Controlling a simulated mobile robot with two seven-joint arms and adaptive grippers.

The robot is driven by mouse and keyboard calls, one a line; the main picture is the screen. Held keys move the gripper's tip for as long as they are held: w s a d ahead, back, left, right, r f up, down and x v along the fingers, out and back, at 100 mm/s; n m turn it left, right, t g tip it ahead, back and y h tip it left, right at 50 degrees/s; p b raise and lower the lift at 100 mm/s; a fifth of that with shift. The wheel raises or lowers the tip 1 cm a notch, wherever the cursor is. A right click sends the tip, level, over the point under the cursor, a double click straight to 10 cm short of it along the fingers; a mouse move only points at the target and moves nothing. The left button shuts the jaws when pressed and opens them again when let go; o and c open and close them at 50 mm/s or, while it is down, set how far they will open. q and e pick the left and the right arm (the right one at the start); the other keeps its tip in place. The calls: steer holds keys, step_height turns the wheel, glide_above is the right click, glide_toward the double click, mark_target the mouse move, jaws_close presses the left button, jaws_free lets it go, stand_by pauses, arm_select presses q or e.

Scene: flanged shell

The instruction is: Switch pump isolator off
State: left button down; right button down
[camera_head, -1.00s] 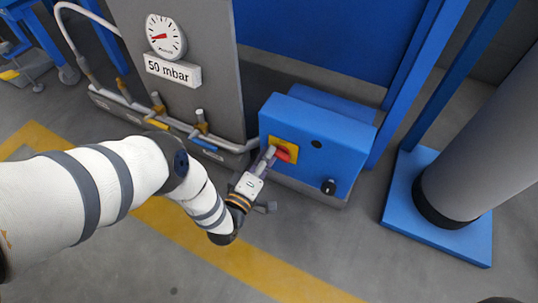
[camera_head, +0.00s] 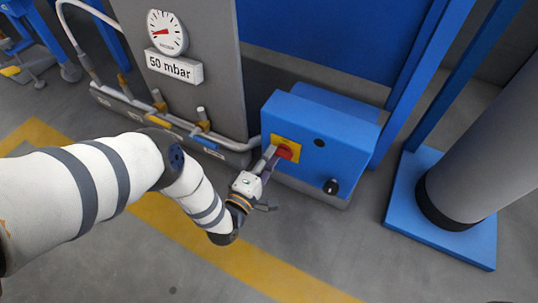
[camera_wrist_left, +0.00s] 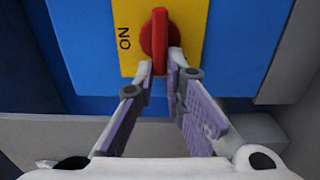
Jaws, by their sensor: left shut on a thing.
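The pump isolator is a red rotary handle on a yellow plate, on the front of a blue box (camera_head: 343,151). In the left wrist view the red handle (camera_wrist_left: 159,38) stands upright on the yellow plate (camera_wrist_left: 190,14), with the word ON, turned sideways, left of it. My left gripper (camera_wrist_left: 160,70) is shut on the lower end of the handle, one finger on each side. In the head view the left gripper (camera_head: 268,160) reaches the handle (camera_head: 286,151) from the lower left and partly covers the yellow plate. My right gripper is not in view.
A black knob (camera_head: 330,187) sits lower right on the box front. Left of the box stands a grey panel with a gauge (camera_head: 166,33), a "50 mbar" sign (camera_head: 173,67) and pipes with small valves (camera_head: 203,124). A grey column (camera_head: 470,150) stands on the right. Floor in front is clear.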

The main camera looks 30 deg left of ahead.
arm_select(q)
steer(key=shift+s+d, duration=0.1)
steer(key=c, duration=1.7)
jaws_free()
steer(key=shift+o, duration=0.2)
steer(key=s, duration=1.2)
steer(key=shift+a, duration=0.25)
